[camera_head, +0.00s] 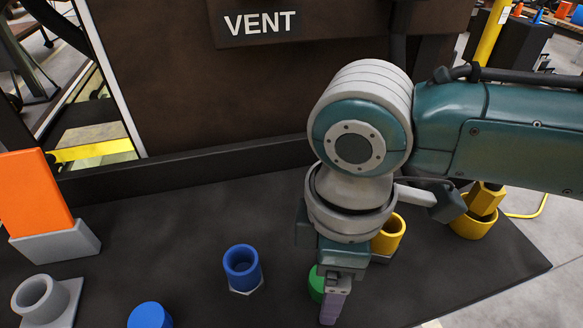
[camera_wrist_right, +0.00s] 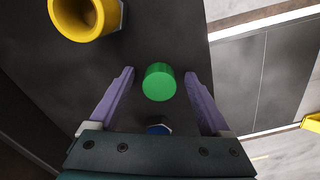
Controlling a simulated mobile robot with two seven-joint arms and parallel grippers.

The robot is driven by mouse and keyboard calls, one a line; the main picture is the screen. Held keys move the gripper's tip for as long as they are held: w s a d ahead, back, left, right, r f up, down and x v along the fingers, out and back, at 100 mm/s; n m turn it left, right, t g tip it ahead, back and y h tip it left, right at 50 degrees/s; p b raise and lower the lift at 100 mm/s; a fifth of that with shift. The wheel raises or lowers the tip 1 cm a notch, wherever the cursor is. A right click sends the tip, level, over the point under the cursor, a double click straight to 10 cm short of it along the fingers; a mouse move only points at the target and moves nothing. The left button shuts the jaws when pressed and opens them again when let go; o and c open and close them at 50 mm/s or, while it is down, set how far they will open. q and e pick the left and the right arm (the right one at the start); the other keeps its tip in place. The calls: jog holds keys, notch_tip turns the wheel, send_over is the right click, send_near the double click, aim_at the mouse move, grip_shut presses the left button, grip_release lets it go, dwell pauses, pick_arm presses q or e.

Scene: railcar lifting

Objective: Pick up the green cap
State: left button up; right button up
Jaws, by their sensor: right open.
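The green cap (camera_head: 316,284) stands on the dark table at the front middle, partly hidden behind my right gripper in the head view. In the right wrist view the green cap (camera_wrist_right: 159,82) lies between the two purple fingers, with a gap on each side. My right gripper (camera_wrist_right: 160,78) is open and empty around it; in the head view the gripper (camera_head: 330,305) points down at the cap. I cannot tell the exact height of the fingertips. My left gripper is not in view.
A yellow socket (camera_head: 389,235) stands behind my right gripper. A blue socket (camera_head: 242,268) and blue cap (camera_head: 150,316) are to the left. A grey fitting (camera_head: 45,300) and orange block (camera_head: 33,193) stand far left.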

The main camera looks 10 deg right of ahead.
grip_shut()
dwell(0.6)
jog(key=shift+r, duration=0.2)
